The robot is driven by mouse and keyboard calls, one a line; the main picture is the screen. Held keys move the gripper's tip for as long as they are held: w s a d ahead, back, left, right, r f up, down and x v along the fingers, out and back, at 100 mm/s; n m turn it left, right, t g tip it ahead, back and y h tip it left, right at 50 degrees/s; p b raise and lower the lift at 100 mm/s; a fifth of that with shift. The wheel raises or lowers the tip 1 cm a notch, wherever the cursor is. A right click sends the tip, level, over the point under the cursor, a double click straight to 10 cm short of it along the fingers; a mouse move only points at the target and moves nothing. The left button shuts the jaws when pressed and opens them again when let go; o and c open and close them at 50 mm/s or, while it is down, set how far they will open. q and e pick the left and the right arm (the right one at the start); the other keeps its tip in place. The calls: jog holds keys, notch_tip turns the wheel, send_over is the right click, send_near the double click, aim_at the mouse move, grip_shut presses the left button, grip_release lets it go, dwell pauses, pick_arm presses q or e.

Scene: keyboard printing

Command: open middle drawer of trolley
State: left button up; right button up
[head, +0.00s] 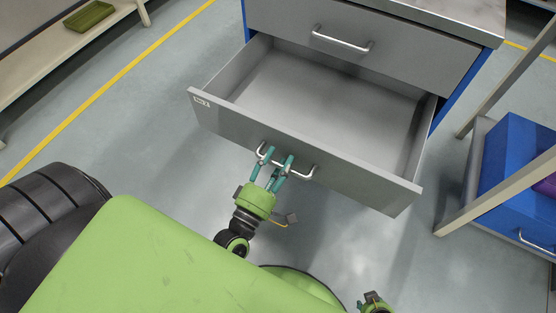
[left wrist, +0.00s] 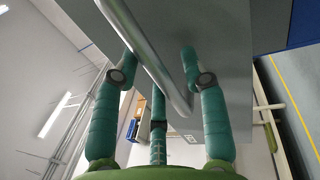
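The grey middle drawer (head: 300,150), labelled No.2, is pulled well out of the trolley (head: 440,22) and is empty. Its curved metal handle (head: 306,172) is on the front panel and also shows in the left wrist view (left wrist: 152,62). My left gripper (head: 272,160) is at the handle, its teal fingers spread around the bar. In the left wrist view, the bar passes between the fingers (left wrist: 158,60), with a gap to the right finger. Contact on the left side is unclear. My right gripper (head: 374,302) shows only partly at the bottom edge; its fingers are unclear.
The upper drawer (head: 400,52) is shut above the open one. A blue cabinet or bin (head: 510,160) stands under a bench frame at the right. A shelf with a green tray (head: 89,16) is at the upper left. The floor left of the drawer is clear.

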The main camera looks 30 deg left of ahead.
pick_arm(q)
jog(key=s+f, duration=0.2)
jog(key=s, duration=1)
jog(key=shift+a+f, duration=0.15)
jog(key=shift+a, duration=0.05)
jog(key=shift+w, duration=0.15)
